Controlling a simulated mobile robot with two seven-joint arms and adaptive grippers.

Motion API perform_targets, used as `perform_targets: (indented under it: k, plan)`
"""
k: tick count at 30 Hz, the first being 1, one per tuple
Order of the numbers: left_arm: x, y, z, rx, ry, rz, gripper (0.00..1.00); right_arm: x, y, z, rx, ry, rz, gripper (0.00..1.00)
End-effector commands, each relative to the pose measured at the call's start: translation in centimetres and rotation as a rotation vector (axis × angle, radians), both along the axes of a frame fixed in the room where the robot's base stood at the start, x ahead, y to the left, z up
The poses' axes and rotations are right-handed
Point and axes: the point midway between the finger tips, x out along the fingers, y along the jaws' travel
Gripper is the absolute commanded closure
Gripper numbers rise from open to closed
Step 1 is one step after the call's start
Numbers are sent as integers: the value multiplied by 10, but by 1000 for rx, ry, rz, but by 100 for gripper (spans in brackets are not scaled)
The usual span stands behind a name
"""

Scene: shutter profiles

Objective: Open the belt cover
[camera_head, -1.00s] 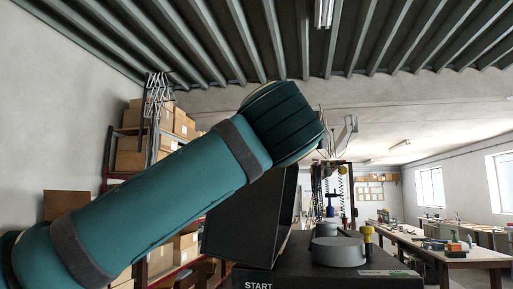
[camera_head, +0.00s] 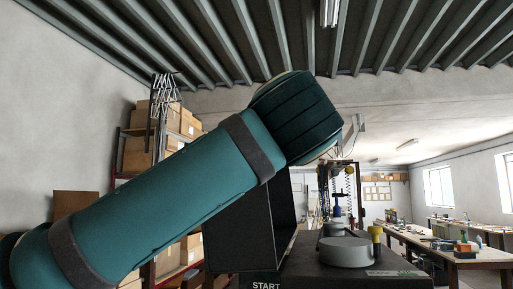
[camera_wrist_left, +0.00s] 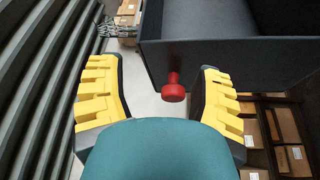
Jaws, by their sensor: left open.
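The belt cover (camera_head: 238,235) is a dark, box-like hood. In the head view it stands tilted up at the left of the black machine (camera_head: 315,270), with its hollow side partly showing and its upper part behind my left arm. In the left wrist view, the cover (camera_wrist_left: 230,62) shows a wall with a red knob (camera_wrist_left: 173,88) on it. My left gripper (camera_wrist_left: 160,76) is open, its yellow fingers on either side of the knob in the picture, with gaps to both. My arm hides this gripper in the head view. My right gripper is not in view.
Shelves with cardboard boxes (camera_head: 138,152) are behind at left. Workbenches (camera_head: 478,254) stand at right. The air above the machine's right side is clear.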

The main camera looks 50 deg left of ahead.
Motion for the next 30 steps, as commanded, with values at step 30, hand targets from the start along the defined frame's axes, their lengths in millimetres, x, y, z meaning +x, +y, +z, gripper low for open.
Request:
perform_targets:
  k: [30]
  plan:
    - [-54,-83,-6,1,0,-1,61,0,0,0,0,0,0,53]
